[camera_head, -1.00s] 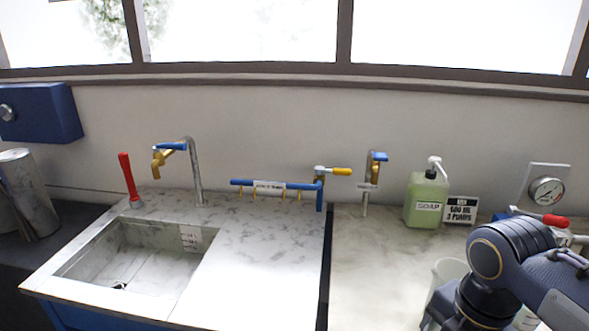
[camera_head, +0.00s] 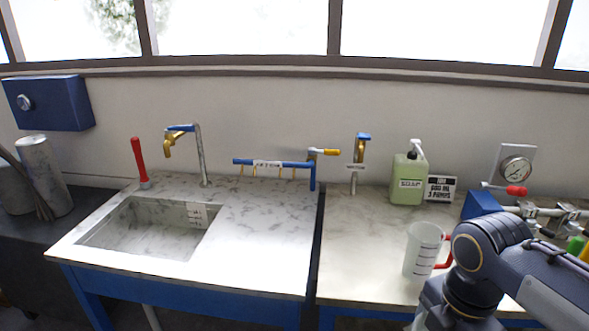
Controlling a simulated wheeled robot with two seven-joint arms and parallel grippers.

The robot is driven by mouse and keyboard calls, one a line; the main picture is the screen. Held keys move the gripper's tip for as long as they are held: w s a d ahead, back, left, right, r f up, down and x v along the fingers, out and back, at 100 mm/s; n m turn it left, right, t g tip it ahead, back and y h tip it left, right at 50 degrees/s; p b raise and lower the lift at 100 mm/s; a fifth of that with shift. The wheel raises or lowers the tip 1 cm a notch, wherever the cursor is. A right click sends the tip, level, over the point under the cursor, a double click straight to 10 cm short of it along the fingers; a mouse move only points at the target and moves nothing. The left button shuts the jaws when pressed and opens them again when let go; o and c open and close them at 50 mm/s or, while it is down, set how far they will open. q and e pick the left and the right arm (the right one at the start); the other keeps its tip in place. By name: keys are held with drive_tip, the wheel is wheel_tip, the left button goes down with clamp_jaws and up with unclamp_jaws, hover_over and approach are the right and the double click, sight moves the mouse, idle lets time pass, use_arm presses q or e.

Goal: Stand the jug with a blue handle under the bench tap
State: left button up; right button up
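A clear measuring jug (camera_head: 421,252) with dark marks stands on the right bench. A red handle (camera_head: 444,256) shows at its right side, partly behind my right arm. I see no jug with a blue handle. A small tap (camera_head: 360,150) with a blue top and brass body stands at the back of the right bench, with a small label on it. A taller curved tap (camera_head: 202,155) with a blue lever and brass spout stands behind the sink. My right arm covers the lower right, with its gripper out of view. My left gripper is not in view.
The sink basin (camera_head: 103,225) is set in the left counter. A soap bottle (camera_head: 408,180) and sign (camera_head: 440,188) stand behind the jug. Pipework with a red-handled valve (camera_head: 516,190) lies at the right. The bench in front of the small tap is clear.

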drive_tip(key=w+a+f+m, duration=0.2)
drive_tip(key=w+f+m, duration=0.6)
drive_tip(key=f+m, duration=0.2)
drive_tip(key=w+a+f+m, duration=0.3)
drive_tip(key=w+f+m, duration=0.5)
drive_tip(key=f, duration=0.6)
drive_tip(key=shift+a+m, duration=0.35)
drive_tip(key=shift+m, duration=0.85)
drive_tip(key=shift+f, duration=0.1)
